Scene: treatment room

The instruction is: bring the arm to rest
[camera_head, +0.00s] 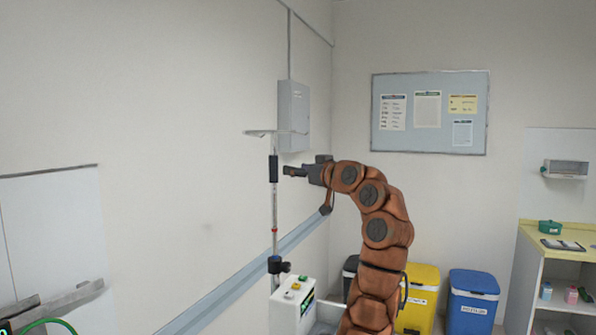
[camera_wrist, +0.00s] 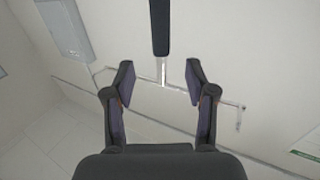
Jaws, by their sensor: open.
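My arm, with copper-brown segments, rises and bends left in the head view. My gripper (camera_head: 291,171) is at its end, pointing left, just right of the black sleeve on a thin upright pole (camera_head: 274,200). In the wrist view my gripper (camera_wrist: 161,78) is open, with its two dark fingers apart. The pole's dark sleeve (camera_wrist: 160,25) shows there beyond the fingers, with a thin pale part of the pole running toward the gap between the fingertips. Nothing is held in the jaws. The exact distance to the pole is unclear.
The pole carries a crossbar (camera_head: 272,132) on top and a dark clamp (camera_head: 279,265). A white device (camera_head: 292,298) with coloured buttons stands below. A wall box (camera_head: 293,110) hangs behind. Yellow (camera_head: 420,290) and blue (camera_head: 472,300) bins and a counter (camera_head: 550,236) stand right.

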